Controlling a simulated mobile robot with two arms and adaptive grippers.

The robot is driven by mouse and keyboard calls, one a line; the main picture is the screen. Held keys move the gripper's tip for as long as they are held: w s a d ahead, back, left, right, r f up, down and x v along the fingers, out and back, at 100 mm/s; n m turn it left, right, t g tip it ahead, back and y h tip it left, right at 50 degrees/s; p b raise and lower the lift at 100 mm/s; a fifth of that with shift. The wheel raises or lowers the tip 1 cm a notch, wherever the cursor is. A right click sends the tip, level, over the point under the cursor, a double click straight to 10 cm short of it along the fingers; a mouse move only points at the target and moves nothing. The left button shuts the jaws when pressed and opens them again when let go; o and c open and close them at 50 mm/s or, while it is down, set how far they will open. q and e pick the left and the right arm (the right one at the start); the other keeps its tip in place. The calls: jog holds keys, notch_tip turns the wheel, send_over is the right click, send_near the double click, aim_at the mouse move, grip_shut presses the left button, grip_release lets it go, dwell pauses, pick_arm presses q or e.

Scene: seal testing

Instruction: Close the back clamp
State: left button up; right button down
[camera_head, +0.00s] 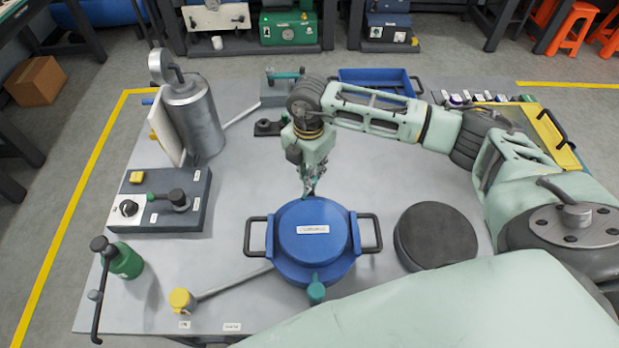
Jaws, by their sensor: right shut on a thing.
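A round blue vessel (277,265) with a blue lid (313,218) stands in the middle of the grey table. Black side handles stick out at its left and right. A teal front clamp (316,291) shows at its near edge. My right gripper (308,190) points down at the vessel's far edge and is shut there. The back clamp is mostly hidden by the fingers, and its angle cannot be made out. My left gripper is not in view.
A black disc (441,235) lies right of the vessel. A yellow-tipped rod (183,300), a green canister (122,262), a control box (163,200) and a metal cylinder (194,120) stand to the left. A blue tray (375,79) sits at the back. The table (245,180) left of my gripper is clear.

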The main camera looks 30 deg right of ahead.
jog(key=n, duration=0.1)
jog(key=n+b, duration=0.1)
jog(key=shift+s+f+n, duration=0.4)
jog(key=shift+r+n, duration=0.15)
jog(key=shift+n, duration=0.45)
jog(key=c, duration=2)
grip_release()
jog(key=shift+d, duration=0.1)
jog(key=shift+c, duration=0.2)
jog(key=o, duration=0.6)
jog(key=shift+s+d+r, duration=0.1)
jog(key=shift+d+r, duration=0.05)
jog(key=shift+r, duration=0.05)
jog(key=shift+o, duration=0.2)
jog(key=shift+w, duration=0.2)
